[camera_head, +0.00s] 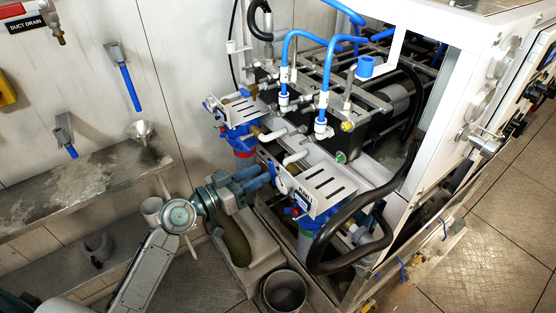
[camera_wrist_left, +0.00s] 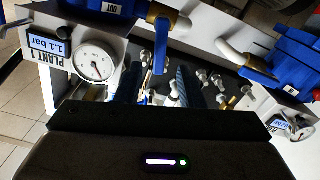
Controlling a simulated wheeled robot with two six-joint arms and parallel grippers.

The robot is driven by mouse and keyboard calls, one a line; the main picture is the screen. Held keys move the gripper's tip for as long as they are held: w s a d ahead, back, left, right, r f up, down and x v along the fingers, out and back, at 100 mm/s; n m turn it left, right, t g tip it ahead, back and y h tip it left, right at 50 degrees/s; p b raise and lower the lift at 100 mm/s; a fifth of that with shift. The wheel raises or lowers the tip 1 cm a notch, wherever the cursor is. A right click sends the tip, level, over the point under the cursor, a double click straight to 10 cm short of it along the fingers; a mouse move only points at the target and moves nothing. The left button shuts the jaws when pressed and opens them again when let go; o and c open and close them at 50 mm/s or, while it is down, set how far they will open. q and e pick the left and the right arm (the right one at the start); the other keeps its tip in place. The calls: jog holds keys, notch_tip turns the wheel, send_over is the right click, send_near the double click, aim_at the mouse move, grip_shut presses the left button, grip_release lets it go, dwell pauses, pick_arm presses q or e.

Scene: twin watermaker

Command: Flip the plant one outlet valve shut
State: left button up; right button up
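The outlet valve (camera_wrist_left: 168,17), a brass body beside the "OUT" label, shows at the top of the left wrist view. Its blue lever handle (camera_wrist_left: 160,52) points down the picture. The "PLANT 1" gauge (camera_wrist_left: 93,59) and a display reading 1.1 bar are left of it. My left gripper (camera_wrist_left: 157,77) has two blue fingers apart, with the lever end between or just above them; contact cannot be told. In the head view my left gripper (camera_head: 268,174) reaches the front of the plant one unit (camera_head: 322,190), mostly hiding the valve. My right gripper is not in view.
A second unit with a blue head (camera_head: 238,115) stands farther back. A thick black hose (camera_head: 335,225) loops at the right. A grey bucket (camera_head: 284,290) stands on the floor below. A metal shelf (camera_head: 75,190) and wall-mounted blue-handled levers (camera_head: 130,88) are at the left.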

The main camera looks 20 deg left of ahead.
aim_at(270, 168)
pick_arm(q)
jog(key=p+x, duration=0.1)
jog(key=x, duration=0.1)
jog(key=p+x, duration=0.1)
jog(key=x, duration=0.2)
jog(key=shift+s+r, duration=0.1)
jog(key=shift+r, duration=0.1)
jog(key=shift+x, duration=0.9)
jog(key=shift+f, duration=0.2)
